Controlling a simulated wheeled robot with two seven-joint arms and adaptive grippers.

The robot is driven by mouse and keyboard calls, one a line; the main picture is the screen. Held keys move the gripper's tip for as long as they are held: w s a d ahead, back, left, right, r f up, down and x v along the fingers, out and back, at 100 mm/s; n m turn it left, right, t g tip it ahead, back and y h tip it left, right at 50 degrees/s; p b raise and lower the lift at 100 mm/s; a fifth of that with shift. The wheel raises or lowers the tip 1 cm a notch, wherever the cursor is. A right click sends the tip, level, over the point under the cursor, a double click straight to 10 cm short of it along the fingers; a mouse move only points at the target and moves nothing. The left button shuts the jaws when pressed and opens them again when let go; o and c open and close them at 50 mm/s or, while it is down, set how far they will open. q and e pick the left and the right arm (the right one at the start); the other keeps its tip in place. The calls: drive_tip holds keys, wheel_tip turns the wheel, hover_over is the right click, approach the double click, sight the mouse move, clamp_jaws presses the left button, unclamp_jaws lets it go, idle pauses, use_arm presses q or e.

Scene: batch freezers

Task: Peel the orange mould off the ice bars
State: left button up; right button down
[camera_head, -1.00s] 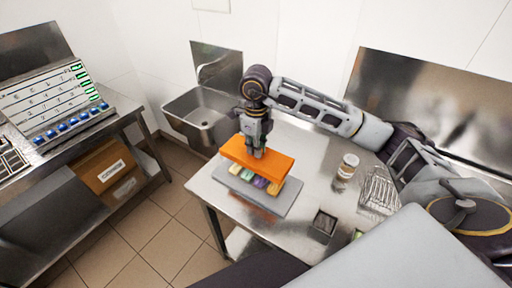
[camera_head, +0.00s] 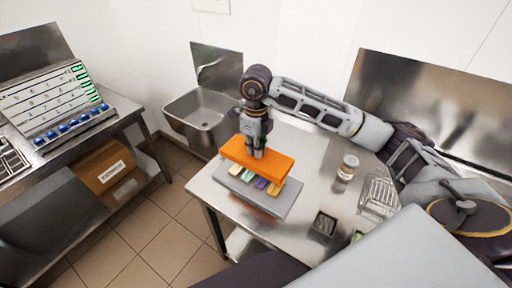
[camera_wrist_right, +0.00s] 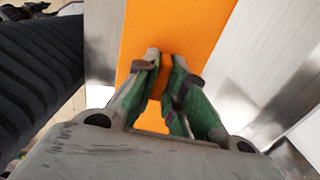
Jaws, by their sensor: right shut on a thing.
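The orange mould (camera_head: 277,163) is a flat slab above a grey tray (camera_head: 264,208) on the steel table. Several coloured ice bars (camera_head: 261,183) show under the mould's front edge, in yellow, green and purple; their far parts are hidden by it. My right gripper (camera_head: 257,153) points down and is shut on the mould near the middle of its top. In the right wrist view its fingertips (camera_wrist_right: 162,58) are close together against the orange surface (camera_wrist_right: 190,25). My left gripper is not in view.
A small jar (camera_head: 347,168) and a wire rack (camera_head: 379,193) stand on the table to the right, with a dark square tin (camera_head: 324,224) nearer the front. A sink (camera_head: 203,110) is behind left. Bare table lies between mould and jar.

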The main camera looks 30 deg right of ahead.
drive_tip(key=shift+r+p, duration=0.8)
drive_tip(key=shift+r, duration=1.1)
idle(0.5)
drive_tip(key=shift+r+p, duration=1.2)
drive_tip(key=shift+r, duration=1.15)
drive_tip(key=shift+d+f, duration=0.1)
